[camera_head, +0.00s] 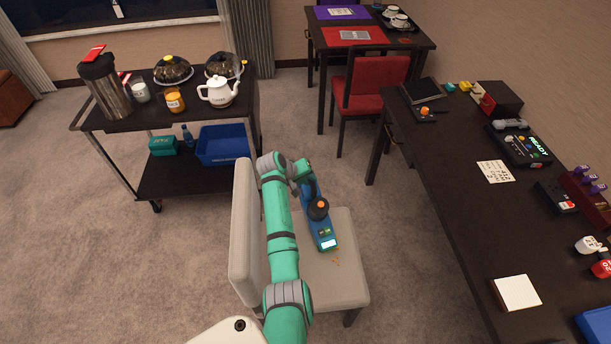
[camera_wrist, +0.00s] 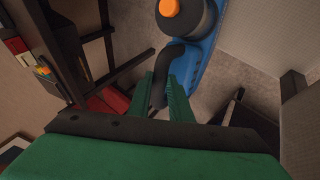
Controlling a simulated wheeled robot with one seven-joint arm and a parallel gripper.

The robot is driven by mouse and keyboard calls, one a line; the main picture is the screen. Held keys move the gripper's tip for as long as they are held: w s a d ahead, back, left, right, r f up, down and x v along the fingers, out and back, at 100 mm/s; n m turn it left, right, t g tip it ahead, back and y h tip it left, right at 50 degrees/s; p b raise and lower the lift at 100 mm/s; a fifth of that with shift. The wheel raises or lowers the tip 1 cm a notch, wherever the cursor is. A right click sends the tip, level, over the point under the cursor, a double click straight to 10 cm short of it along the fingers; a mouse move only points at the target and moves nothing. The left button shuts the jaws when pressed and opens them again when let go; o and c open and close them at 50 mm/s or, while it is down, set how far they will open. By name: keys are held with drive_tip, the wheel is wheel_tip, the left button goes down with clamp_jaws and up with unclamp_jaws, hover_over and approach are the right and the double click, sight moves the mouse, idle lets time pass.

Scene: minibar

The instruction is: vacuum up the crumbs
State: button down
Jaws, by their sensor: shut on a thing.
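A blue handheld vacuum (camera_head: 327,231) with a dark body and an orange button is over the seat of a light grey chair (camera_head: 340,287). Its pale nozzle end points toward the front of the picture. Small orange crumbs (camera_head: 336,259) lie on the seat just beyond the nozzle end. My gripper (camera_wrist: 166,90) is shut on the vacuum's black handle, which runs between the green fingers in the wrist view. The vacuum's blue side (camera_wrist: 204,62) also shows there. In the head view my arm hides much of the grip. I cannot tell whether the nozzle touches the seat.
The chair's backrest (camera_head: 243,225) rises left of my arm. A dark trolley (camera_head: 180,178) with pots, jars and a blue bin stands behind left. A long dark table (camera_head: 455,190) with several devices runs along the right. A red chair (camera_head: 372,85) stands behind. Carpet between is clear.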

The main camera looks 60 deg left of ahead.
drive_tip(key=shift+s+d+r, duration=0.1)
drive_tip(key=shift+s+d, duration=0.3)
drive_tip(key=shift+d, duration=1.3)
drive_tip(key=shift+s+d+f, duration=0.1)
drive_tip(key=shift+s+d, duration=0.3)
drive_tip(key=shift+d, duration=1.3)
drive_tip(key=shift+s+d+r, duration=0.1)
drive_tip(key=shift+s+d, duration=0.3)
drive_tip(key=shift+d, duration=1.3)
drive_tip(key=shift+w+d, duration=0.5)
drive_tip(key=shift+w, duration=1.9)
drive_tip(key=shift+w+a+r, duration=0.1)
drive_tip(key=shift+w+a, duration=0.5)
drive_tip(key=shift+a, duration=1.85)
drive_tip(key=shift+w+a+f, duration=0.1)
drive_tip(key=shift+w+a, duration=0.5)
drive_tip(key=shift+a, duration=1.85)
drive_tip(key=shift+w+a+r, duration=0.1)
drive_tip(key=shift+w+a, duration=0.5)
drive_tip(key=shift+a, duration=1.85)
wheel_tip(320, 180, up, 6)
drive_tip(key=shift+r, duration=0.1)
